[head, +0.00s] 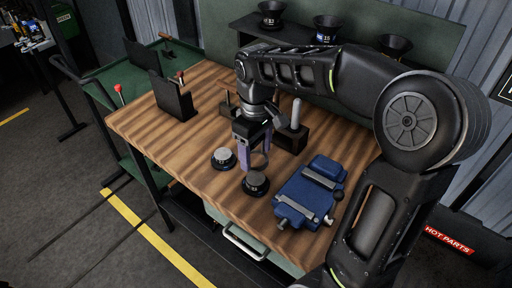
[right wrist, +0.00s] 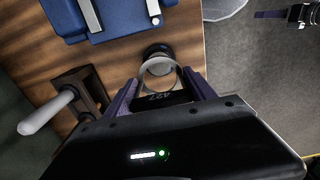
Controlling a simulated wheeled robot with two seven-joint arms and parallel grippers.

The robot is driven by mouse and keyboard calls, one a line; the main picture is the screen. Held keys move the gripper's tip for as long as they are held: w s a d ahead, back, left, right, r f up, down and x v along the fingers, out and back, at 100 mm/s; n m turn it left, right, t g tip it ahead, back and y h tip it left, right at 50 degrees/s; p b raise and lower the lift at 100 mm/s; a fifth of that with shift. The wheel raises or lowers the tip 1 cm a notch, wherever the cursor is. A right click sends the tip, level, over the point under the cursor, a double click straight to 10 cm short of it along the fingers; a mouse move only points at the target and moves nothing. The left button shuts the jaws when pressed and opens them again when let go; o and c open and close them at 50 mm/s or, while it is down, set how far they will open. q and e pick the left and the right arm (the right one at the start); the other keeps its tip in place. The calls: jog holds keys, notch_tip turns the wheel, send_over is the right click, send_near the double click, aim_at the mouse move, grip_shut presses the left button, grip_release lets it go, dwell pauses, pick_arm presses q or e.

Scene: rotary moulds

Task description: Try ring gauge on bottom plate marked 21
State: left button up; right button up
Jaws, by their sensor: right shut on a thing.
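In the head view the ring gauge (head: 259,160) is held above the bench, close to two round dark plates with grey tops. One plate (head: 223,158) is left of the gripper, the other (head: 256,183) in front of it. Their numbers are too small to read. In the right wrist view a plate (right wrist: 157,51) shows just beyond the ring, apparently apart from it. Part of my left gripper (right wrist: 272,14) shows at the upper right.
The wooden bench (head: 140,122) carries a blue clamp-like fixture (head: 308,192) at right and a dark block with a pale upright handle (head: 295,115) behind the gripper. A black stand (head: 172,98) is at left. Dark funnels (head: 325,28) stand on the back shelf.

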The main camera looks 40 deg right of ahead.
jog(key=shift+w+d+f, duration=0.1)
jog(key=shift+d+f, duration=0.05)
jog(key=shift+f, duration=0.1)
jog(key=b, duration=0.5)
send_over(256, 179)
jog(key=shift+w+f, duration=0.15)
jog(key=shift+f, duration=2.6)
jog(key=shift+d+p, duration=0.1)
jog(key=shift+p, duration=0.25)
jog(key=shift+f+b, duration=0.5)
jog(key=shift+f, duration=0.1)
jog(key=shift+r, duration=0.1)
jog(key=shift+r+p, duration=2.1)
jog(key=shift+r, duration=0.4)
